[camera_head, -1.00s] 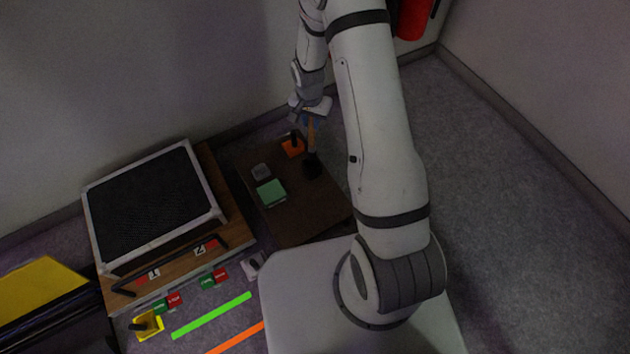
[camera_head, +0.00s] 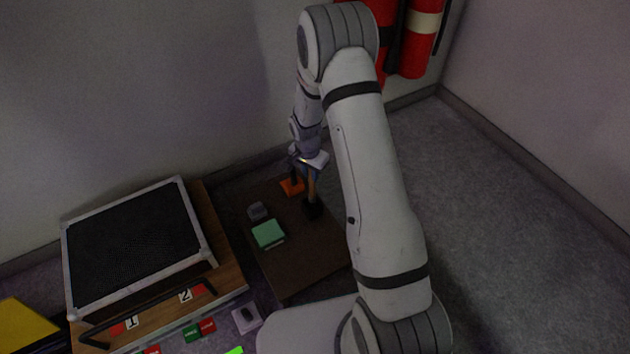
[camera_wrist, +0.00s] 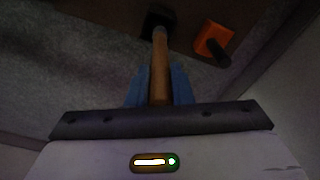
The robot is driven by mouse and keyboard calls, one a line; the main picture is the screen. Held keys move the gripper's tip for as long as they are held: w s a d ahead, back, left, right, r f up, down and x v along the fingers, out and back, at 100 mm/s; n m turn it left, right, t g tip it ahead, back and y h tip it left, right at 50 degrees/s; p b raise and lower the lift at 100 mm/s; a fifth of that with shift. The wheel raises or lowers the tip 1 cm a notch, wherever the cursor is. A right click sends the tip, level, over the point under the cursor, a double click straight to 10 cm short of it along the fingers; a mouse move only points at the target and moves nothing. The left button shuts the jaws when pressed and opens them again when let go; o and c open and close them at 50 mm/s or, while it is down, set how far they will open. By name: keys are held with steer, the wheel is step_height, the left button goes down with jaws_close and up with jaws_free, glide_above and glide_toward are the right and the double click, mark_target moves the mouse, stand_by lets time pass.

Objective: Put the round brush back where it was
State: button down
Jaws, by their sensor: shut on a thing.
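The round brush (camera_head: 312,188) has a wooden handle and a dark head. It hangs head down, roughly upright, over the brown table. My gripper (camera_head: 310,172) is shut on the upper end of its handle. In the wrist view the handle (camera_wrist: 160,68) runs out between the blue fingertips of my gripper (camera_wrist: 160,88), and the black head (camera_wrist: 158,20) is at the far end. I cannot tell whether the head touches the tabletop.
An orange block with a black handle (camera_head: 292,187) stands close left of the brush. A grey block (camera_head: 257,211) and green block (camera_head: 268,234) lie nearer on the brown table (camera_head: 305,262). A wooden bench with a black mesh panel (camera_head: 135,245) stands left. Red cylinders (camera_head: 417,45) are at the back wall.

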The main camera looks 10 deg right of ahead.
mark_target(312, 188)
steer(key=shift+f+b, duration=0.4)
steer(key=shift+f, duration=1.15)
steer(key=c, duration=1.3)
jaws_free()
